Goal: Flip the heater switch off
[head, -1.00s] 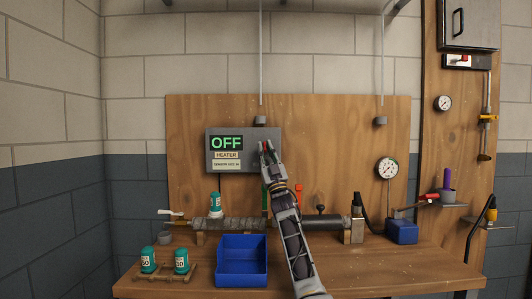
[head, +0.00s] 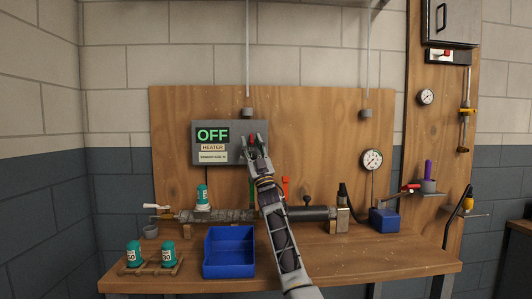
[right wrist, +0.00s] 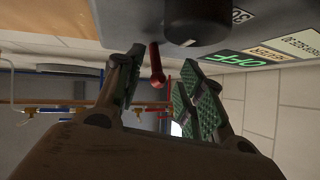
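The grey heater box (head: 230,163) hangs on the wooden backboard, and its green display (head: 213,135) reads OFF above the label HEATER. My right gripper (head: 257,144) is at the right side of the box, in front of the switch. Its two fingers are apart, with the lever showing between and just beyond the tips; I cannot tell whether they touch it. In the head view the fingers partly hide the lever. My left gripper is out of view.
A blue bin (head: 229,270) stands on the wooden bench (head: 340,258). Teal-capped canisters sit in a wooden rack (head: 152,270), and another stands on the pipe (head: 217,216). Gauges and a blue block (head: 384,221) are to the right.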

